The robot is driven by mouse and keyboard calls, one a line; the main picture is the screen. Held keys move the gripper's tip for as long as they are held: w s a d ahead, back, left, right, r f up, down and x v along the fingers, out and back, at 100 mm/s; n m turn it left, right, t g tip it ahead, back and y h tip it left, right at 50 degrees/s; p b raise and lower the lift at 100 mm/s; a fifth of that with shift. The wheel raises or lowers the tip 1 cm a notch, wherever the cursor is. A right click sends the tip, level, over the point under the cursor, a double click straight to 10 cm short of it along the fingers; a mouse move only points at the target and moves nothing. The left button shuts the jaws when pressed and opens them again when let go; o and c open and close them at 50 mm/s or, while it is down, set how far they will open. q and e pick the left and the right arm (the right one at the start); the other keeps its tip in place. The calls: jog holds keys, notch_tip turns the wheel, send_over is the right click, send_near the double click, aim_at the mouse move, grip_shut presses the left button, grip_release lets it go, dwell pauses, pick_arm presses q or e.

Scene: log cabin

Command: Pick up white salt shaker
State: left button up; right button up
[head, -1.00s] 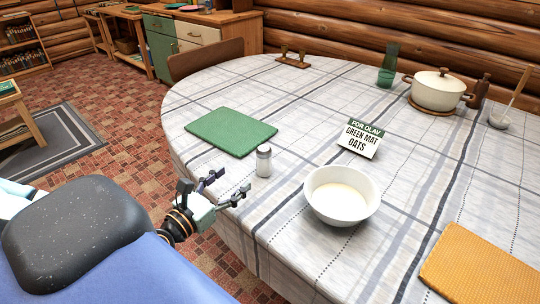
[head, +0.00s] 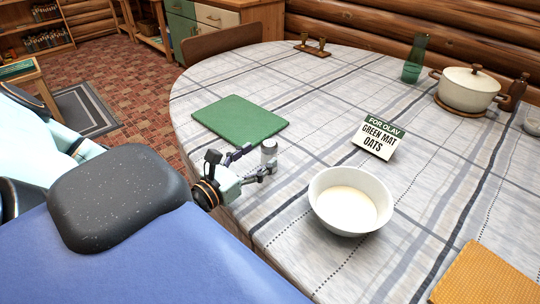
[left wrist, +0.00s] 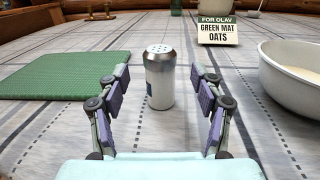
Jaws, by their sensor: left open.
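The white salt shaker (head: 268,150) with a silvery perforated top stands upright on the tablecloth, close to the green mat. In the left wrist view the shaker (left wrist: 160,78) stands centred just beyond and between the fingers. My left gripper (head: 258,163) is open, with its fingertips near the shaker; in the left wrist view the open fingers (left wrist: 162,95) are on either side with clear gaps to it. In the head view the fingers hide the shaker's lower part. My right gripper is not in view.
A green mat (head: 240,120) lies left of the shaker. A white bowl (head: 350,200) with pale contents stands to the right. A sign reading "FOR OLAV GREEN MAT OATS" (head: 378,138) stands behind the bowl. A lidded pot (head: 467,90) and green glass (head: 413,60) stand farther back.

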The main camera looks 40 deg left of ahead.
aim_at(265, 152)
pick_arm(q)
jog(key=w+b, duration=0.2)
jog(key=w, duration=0.1)
jog(key=shift+w+d+r, duration=0.1)
jog(key=shift+d+r, duration=0.05)
jog(key=shift+d, duration=0.05)
jog(key=shift+w+a+b, duration=0.25)
jog(key=shift+w+b, duration=0.4)
jog(key=shift+w, duration=0.1)
jog(key=shift+w+r, duration=0.15)
jog(key=shift+d, duration=0.1)
jog(key=c, duration=1.3)
